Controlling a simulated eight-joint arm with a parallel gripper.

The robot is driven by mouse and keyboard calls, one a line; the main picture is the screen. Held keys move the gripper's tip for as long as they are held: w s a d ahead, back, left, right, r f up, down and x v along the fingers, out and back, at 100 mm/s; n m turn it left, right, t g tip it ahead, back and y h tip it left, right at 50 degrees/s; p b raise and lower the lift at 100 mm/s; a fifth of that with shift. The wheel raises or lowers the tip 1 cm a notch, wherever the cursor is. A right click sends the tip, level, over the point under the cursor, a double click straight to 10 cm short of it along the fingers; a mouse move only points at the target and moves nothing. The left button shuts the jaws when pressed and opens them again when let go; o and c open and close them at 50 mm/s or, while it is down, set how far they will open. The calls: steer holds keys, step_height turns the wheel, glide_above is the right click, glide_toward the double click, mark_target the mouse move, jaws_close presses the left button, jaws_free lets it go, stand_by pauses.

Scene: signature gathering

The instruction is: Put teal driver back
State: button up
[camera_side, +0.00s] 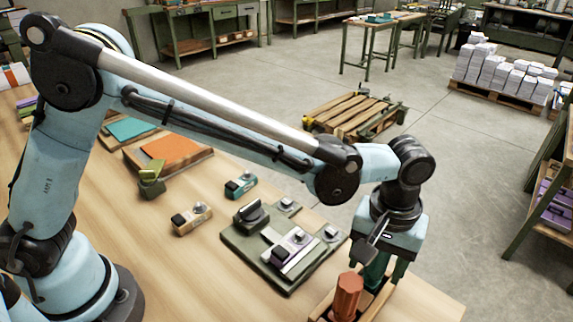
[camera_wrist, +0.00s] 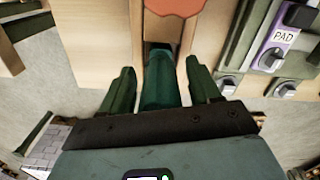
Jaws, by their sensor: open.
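The teal driver (camera_wrist: 165,90) is between the two open fingers of my gripper (camera_wrist: 160,80) in the wrist view, with a visible gap on each side. In the side view its dark teal handle (camera_side: 375,270) shows partly below my gripper (camera_side: 384,270), in the wooden holder (camera_side: 380,301) at the table's front right edge. I cannot tell whether its lower end rests on the holder's floor. The fingers hide part of it.
An orange-red driver (camera_side: 347,296) stands upright in the same holder, close beside my gripper. A green fixture plate (camera_side: 238,243) with a purple pad block (camera_side: 293,253) lies to the left. Small teal (camera_side: 241,185) and tan (camera_side: 192,218) blocks lie farther left.

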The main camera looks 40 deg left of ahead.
step_height(320, 180, up, 11)
steer(key=shift+f, duration=0.1)
steer(key=shift+r, duration=0.25)
steer(key=shift+w+a+r, duration=0.1)
steer(key=shift+a+r, duration=0.1)
steer(key=shift+a, duration=0.2)
steer(key=s+a+r+m+t+h, duration=0.1)
steer(key=a+r+t, duration=0.15)
steer(key=a, duration=1.45)
steer(key=s+a+f+m+t, duration=0.1)
steer(key=s+a+f+t, duration=0.1)
steer(key=a, duration=0.4)
steer(key=s+a+f+m+t+y, duration=0.1)
steer(key=s+a+f+t, duration=0.1)
steer(key=s+a+f, duration=0.2)
steer(key=shift+s+a+t, duration=0.2)
steer(key=shift+a+t, duration=0.15)
steer(key=shift+a, duration=0.6)
